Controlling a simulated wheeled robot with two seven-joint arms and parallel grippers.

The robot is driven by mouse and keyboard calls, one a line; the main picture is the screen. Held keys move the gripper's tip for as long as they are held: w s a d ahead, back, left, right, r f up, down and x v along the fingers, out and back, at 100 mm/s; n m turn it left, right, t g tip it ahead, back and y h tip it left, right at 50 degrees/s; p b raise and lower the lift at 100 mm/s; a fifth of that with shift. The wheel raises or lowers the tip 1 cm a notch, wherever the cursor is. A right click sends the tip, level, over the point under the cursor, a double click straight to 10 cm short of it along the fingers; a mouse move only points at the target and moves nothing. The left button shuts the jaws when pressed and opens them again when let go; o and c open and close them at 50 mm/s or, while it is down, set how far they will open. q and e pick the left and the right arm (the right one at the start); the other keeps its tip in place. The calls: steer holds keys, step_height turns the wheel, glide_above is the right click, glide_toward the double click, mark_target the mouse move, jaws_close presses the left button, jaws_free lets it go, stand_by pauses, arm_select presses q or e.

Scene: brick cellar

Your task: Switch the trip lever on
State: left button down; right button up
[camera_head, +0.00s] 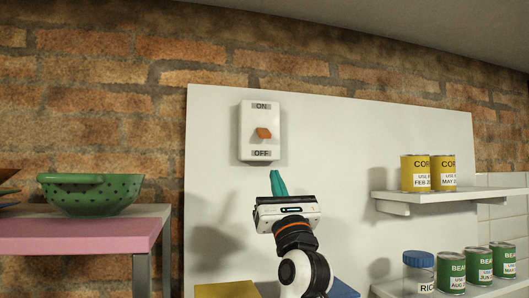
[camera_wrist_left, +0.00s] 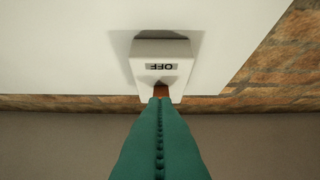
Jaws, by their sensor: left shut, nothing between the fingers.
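The trip lever (camera_head: 263,133) is a short orange tab. It sticks out of a white switch box (camera_head: 246,144) on the pale wall panel, between the ON label above and the OFF label below. I cannot tell clearly which way it is tilted. My left gripper (camera_head: 278,174) has teal fingers pointing up, shut and empty, below and slightly right of the box in the head view. In the left wrist view, the lever (camera_wrist_left: 161,90) shows just beyond the shut fingertips (camera_wrist_left: 159,99), which hide part of it. Contact cannot be seen. My right gripper is not in view.
A shelf (camera_head: 437,196) with yellow cans (camera_head: 415,172) is at the right. Below it stand a blue-lidded jar (camera_head: 418,272) and several green cans (camera_head: 478,266). A green colander (camera_head: 90,194) sits on a pink-topped table (camera_head: 80,235) at the left. The panel around the box is clear.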

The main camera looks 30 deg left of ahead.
mark_target(264, 133)
arm_select(q)
steer(key=p+x, duration=0.4)
steer(key=x, duration=0.5)
steer(key=shift+s+d+r, duration=0.1)
steer(key=shift+d, duration=0.1)
steer(key=shift+w+a+r+p, duration=0.25)
steer(key=shift+w+a+p, duration=0.1)
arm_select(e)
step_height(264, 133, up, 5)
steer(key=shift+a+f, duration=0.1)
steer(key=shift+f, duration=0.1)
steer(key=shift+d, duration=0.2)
